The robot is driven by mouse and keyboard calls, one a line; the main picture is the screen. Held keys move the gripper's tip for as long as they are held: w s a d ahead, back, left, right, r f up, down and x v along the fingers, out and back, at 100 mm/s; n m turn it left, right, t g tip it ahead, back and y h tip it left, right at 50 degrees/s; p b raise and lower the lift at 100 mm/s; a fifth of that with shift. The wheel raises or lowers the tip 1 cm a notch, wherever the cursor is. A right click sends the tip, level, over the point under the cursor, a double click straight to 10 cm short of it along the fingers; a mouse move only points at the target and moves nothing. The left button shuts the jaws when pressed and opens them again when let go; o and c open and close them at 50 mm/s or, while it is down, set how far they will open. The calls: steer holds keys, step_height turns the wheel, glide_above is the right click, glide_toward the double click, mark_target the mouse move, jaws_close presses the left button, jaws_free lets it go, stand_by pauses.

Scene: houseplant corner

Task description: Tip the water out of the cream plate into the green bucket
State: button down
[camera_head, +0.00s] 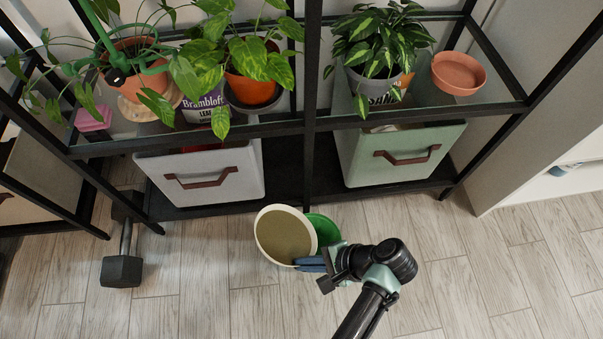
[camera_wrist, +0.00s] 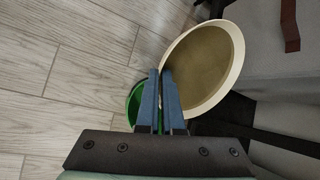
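The cream plate (camera_head: 259,223) is round and shallow, with brownish water (camera_head: 285,236) across its inside. My gripper (camera_head: 300,264) is shut on the plate's near rim, at the right of its lower edge in the head view. In the wrist view, the blue fingers (camera_wrist: 166,75) meet at the rim of the plate (camera_wrist: 239,52). The green bucket (camera_head: 324,228) is on the floor, partly hidden under the plate and my gripper. It also shows in the wrist view (camera_wrist: 135,101), left of the fingers. The plate overlaps the bucket's left side; its exact tilt is hard to tell.
A black shelf rack (camera_head: 285,185) stands just behind, with a grey bin (camera_head: 203,176) and a pale green bin (camera_head: 400,154) on its low shelf. Potted plants (camera_head: 250,85) stand above. A dumbbell (camera_head: 122,270) lies at left. The floor (camera_head: 450,285) at right is clear.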

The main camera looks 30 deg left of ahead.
steer(key=w+d+r+g+y+b, duration=0.1)
steer(key=g+y, duration=0.1)
steer(key=w+d+r+m+g+y+b, duration=0.1)
steer(key=w+g+y, duration=0.1)
steer(key=shift+d+r+m+b, duration=0.15)
steer(key=shift+r+m+b, duration=0.15)
steer(key=shift+b, duration=0.05)
steer(key=shift+y, duration=0.3)
steer(key=shift+d, duration=0.1)
stand_by(2.3)
